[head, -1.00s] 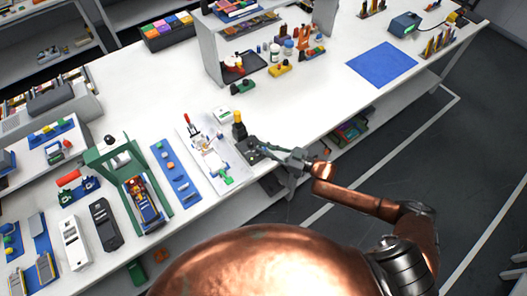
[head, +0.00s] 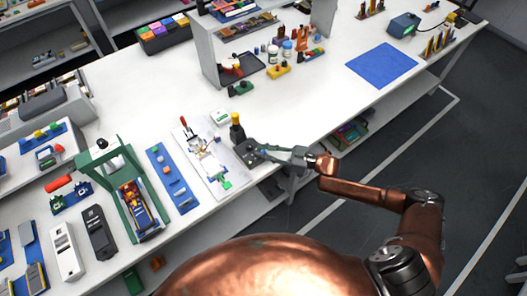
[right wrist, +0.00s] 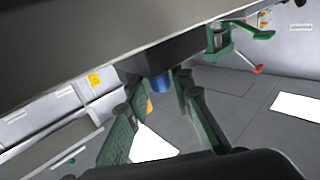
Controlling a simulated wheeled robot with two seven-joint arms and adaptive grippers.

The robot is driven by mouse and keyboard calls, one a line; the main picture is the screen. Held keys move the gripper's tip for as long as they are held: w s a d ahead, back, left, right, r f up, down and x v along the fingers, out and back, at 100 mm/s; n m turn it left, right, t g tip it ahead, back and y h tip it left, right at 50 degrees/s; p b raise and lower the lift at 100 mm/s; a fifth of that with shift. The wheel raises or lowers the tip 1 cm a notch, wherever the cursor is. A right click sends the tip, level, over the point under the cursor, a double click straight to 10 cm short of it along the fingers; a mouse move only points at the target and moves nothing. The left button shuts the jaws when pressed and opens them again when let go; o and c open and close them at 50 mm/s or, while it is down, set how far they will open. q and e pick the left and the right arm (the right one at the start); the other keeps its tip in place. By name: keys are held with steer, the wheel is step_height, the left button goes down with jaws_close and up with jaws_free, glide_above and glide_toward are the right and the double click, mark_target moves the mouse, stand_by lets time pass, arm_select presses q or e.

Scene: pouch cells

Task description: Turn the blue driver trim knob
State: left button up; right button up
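The blue driver trim knob (right wrist: 160,83) sticks out of a dark box (right wrist: 185,50) in the right wrist view. My right gripper (right wrist: 158,92) is open, with its green-padded fingers on either side of the knob and visible gaps between. No contact with the knob shows. In the head view my right gripper (head: 268,153) is at the dark unit (head: 247,152) by the bench's front edge; the knob cannot be made out clearly there. My left gripper is not in view.
A white board with a red-handled clamp (head: 207,160) lies left of the unit, and a yellow-topped dark bottle (head: 237,128) stands behind it. A green press frame (head: 125,185) stands further left. The bench (head: 310,110) to the right is clear up to a blue mat (head: 382,64).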

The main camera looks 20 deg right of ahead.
steer(key=shift+o, duration=1.3)
steer(key=v, duration=1.2)
